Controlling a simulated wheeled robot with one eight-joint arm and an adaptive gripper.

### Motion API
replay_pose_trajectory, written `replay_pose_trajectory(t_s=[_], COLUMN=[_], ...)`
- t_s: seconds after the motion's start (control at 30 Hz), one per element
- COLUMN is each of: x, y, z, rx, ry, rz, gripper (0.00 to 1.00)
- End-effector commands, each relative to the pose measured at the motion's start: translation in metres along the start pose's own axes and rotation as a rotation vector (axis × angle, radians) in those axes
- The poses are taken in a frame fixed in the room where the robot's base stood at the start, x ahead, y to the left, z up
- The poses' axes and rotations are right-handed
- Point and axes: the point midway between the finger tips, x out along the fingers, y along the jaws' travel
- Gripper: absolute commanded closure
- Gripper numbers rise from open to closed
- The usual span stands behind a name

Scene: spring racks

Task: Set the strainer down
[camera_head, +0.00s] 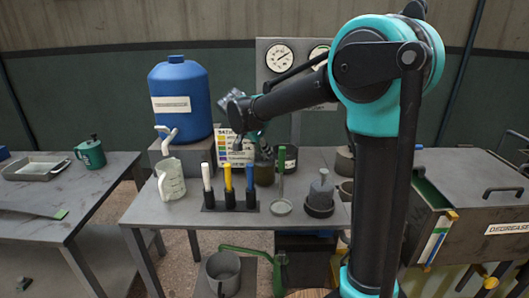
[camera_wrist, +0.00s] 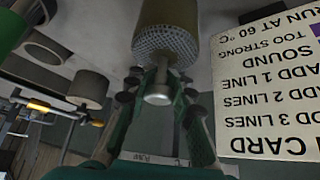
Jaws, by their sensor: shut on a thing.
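The strainer (camera_wrist: 165,42) is a tan, mesh-walled cylinder with a pale metal knob (camera_wrist: 158,94). My gripper (camera_wrist: 160,78) is shut on it at the knob end, with green fingers on either side. In the head view my gripper (camera_head: 248,138) is over the back of the middle table, in front of the chart. The brownish cylinder just below and right of it looks like the strainer (camera_head: 264,173). Whether its bottom touches the table cannot be told.
A blue drum (camera_head: 181,95) and a printed card (camera_head: 236,146) stand behind. The wrist view shows the card (camera_wrist: 270,90) close at right.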

Motion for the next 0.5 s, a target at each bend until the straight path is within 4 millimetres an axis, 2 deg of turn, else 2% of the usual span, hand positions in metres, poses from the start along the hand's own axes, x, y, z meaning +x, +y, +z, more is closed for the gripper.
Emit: replay_pose_trajectory(t_s=[0.17, 0.2, 0.37, 0.5], x=[0.0017, 0.0023, 0.0019, 0.0018], y=[-0.0001, -0.0002, -0.0001, -0.0001], z=[0.0010, 0.0014, 0.0012, 0.0011], rx=[0.000, 0.000, 0.000, 0.000], ry=[0.000, 0.000, 0.000, 0.000], rz=[0.000, 0.000, 0.000, 0.000], gripper=[1.00, 0.78, 0.58, 0.56])
